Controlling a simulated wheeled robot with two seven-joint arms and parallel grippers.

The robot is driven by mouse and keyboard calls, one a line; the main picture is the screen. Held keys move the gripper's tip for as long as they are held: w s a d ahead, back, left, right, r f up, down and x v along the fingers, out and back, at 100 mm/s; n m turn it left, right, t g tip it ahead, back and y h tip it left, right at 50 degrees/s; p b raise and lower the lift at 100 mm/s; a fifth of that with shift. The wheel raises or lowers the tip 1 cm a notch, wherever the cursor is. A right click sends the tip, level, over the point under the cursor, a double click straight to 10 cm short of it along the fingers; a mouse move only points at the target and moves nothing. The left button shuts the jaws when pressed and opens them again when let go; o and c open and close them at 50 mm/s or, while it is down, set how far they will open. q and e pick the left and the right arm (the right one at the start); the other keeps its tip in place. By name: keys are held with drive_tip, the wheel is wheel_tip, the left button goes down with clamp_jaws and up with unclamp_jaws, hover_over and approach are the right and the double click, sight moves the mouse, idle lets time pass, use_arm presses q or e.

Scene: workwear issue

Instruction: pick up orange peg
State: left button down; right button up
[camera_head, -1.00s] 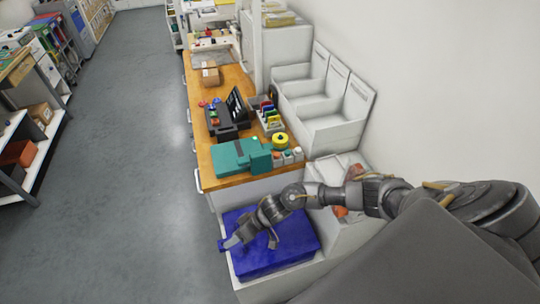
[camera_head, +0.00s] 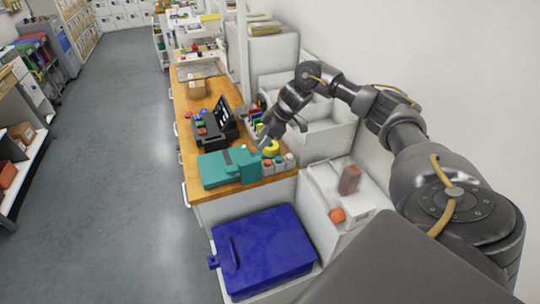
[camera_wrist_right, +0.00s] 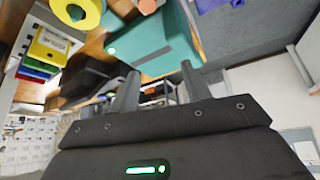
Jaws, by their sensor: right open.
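Several small pegs or jars stand in a row at the near right corner of the wooden counter. One with an orange-red top (camera_head: 267,163) is beside the teal case (camera_head: 222,170); I cannot tell for sure that it is the orange peg. An orange round end (camera_wrist_right: 147,6) shows at the top edge of the right wrist view. My right gripper (camera_head: 284,134) is open and empty above the counter's right side, near the yellow roll (camera_head: 271,147). In the right wrist view its fingers (camera_wrist_right: 160,72) are apart with nothing between them. My left gripper is out of view.
A blue lidded bin (camera_head: 265,250) stands in front of the counter. A white box (camera_head: 325,185) to its right bears a brown block (camera_head: 349,180) and an orange ball (camera_head: 337,215). A black device (camera_head: 212,132) and colored cards stand behind the teal case. The floor at left is clear.

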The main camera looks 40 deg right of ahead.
drive_tip(key=g+h, duration=0.1)
approach(267, 161)
drive_tip(key=b+x, duration=0.1)
drive_tip(key=x, duration=0.1)
drive_tip(key=shift+d+f, duration=0.1)
drive_tip(key=shift+f, duration=0.25)
drive_tip(key=shift+p+x, duration=0.55)
drive_tip(key=shift+x, duration=1.85)
drive_tip(key=shift+w+a+f, duration=0.1)
drive_tip(key=shift+a, duration=0.15)
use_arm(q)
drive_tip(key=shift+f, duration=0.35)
use_arm(e)
clamp_jaws()
